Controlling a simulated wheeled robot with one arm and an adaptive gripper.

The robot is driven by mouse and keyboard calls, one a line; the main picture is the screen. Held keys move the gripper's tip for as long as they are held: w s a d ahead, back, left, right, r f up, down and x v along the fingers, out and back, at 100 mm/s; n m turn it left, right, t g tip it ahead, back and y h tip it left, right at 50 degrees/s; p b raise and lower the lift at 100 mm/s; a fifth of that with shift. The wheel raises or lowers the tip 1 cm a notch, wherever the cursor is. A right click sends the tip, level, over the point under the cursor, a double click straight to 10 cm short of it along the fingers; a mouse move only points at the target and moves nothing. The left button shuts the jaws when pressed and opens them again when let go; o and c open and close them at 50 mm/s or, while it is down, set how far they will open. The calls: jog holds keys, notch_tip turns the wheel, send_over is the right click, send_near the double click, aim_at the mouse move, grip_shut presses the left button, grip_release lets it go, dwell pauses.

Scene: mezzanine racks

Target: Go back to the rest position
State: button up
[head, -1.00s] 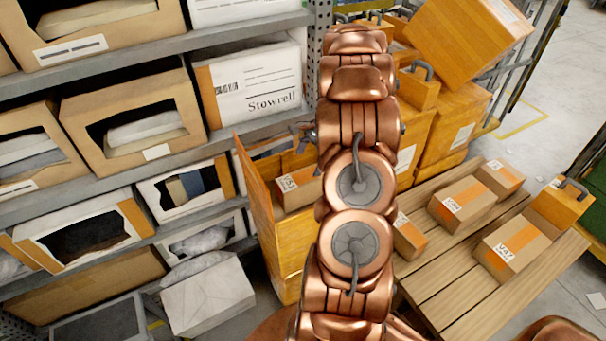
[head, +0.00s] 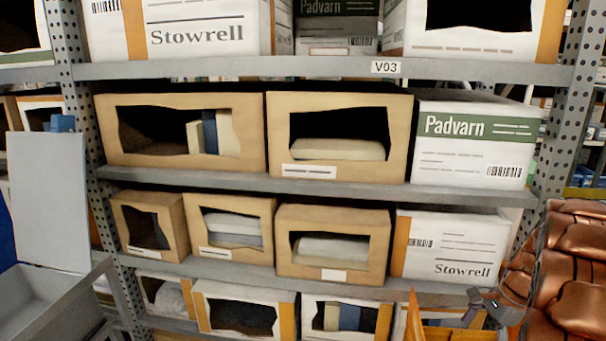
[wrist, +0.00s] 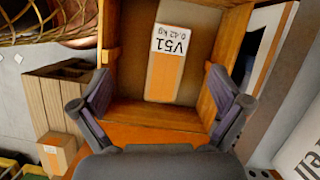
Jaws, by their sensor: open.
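My gripper (wrist: 160,105) is open in the wrist view, its two dark fingers wide apart with nothing between them. Beyond the fingers is an orange-sided wooden bin (wrist: 130,112). A brown carton (wrist: 200,45) with a white V51 label and an orange stripe lies inside it. In the head view my copper arm fills the lower right edge, with a small dark part of my gripper (head: 492,306) low beside it. The orange bin's top corner (head: 414,318) shows at the bottom edge there. The gripper's height above the bin is hard to judge.
A grey rack with a V03 label (head: 386,67) stands ahead, its shelves full of open cartons and white boxes. A grey tray (head: 45,305) and a pale upright panel (head: 50,200) are at the left.

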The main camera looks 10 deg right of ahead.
jog(key=s+a+r+n+g+h+p, duration=0.1)
jog(key=s+a+r+n, duration=0.3)
jog(key=a, duration=0.6)
jog(key=s+a+r+n+g+p, duration=0.15)
jog(key=a+r+n, duration=0.35)
jog(key=a, duration=0.5)
jog(key=s+a+r+n+h, duration=0.1)
jog(key=s+a+n, duration=0.4)
jog(key=s, duration=0.4)
jog(key=s+a+r+n+h+p, duration=0.1)
jog(key=s+a+r+n+h, duration=0.1)
jog(key=s+a+n, duration=0.3)
jog(key=shift+s+a+r, duration=0.3)
jog(key=shift+s+a, duration=0.3)
jog(key=shift+s, duration=1.4)
jog(key=shift+c, duration=0.2)
